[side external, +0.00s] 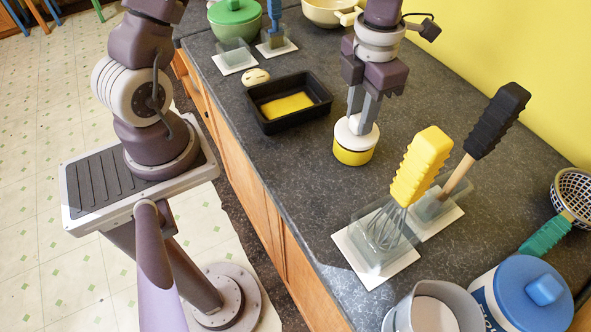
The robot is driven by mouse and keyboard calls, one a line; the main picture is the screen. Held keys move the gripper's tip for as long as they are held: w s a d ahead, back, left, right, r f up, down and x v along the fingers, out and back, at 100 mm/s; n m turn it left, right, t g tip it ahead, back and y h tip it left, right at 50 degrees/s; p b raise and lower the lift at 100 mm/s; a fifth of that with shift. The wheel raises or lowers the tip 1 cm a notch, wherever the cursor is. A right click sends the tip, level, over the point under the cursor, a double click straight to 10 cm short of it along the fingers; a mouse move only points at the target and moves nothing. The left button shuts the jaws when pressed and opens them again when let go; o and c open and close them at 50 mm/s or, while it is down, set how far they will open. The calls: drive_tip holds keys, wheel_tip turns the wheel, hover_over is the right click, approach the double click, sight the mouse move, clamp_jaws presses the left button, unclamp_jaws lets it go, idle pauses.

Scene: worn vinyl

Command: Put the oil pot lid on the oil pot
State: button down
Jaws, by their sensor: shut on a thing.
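My gripper (361,126) points down over the middle of the counter. Its fingers are shut on a white rounded lid (343,134), which I take to be the oil pot lid. Directly below the lid is a short round yellow pot (353,153), which I take to be the oil pot. The lid is level and lined up with the pot, with no clear gap between them. I cannot tell whether it is fully seated. The fingers hide part of the lid's top.
A black tray (266,125) with a yellow block is to the left. A yellow-handled whisk (421,166) and a black-handled tool (492,125) stand in holders at right. A grey pot (398,318) and blue-lidded canister (527,288) are in front. A green-lidded bowl (235,14) is behind.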

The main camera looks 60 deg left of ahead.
drive_tip(key=shift+f, duration=0.5)
drive_tip(key=c, duration=1.1)
unclamp_jaws()
drive_tip(key=shift+o, duration=0.2)
drive_tip(key=shift+r, duration=4)
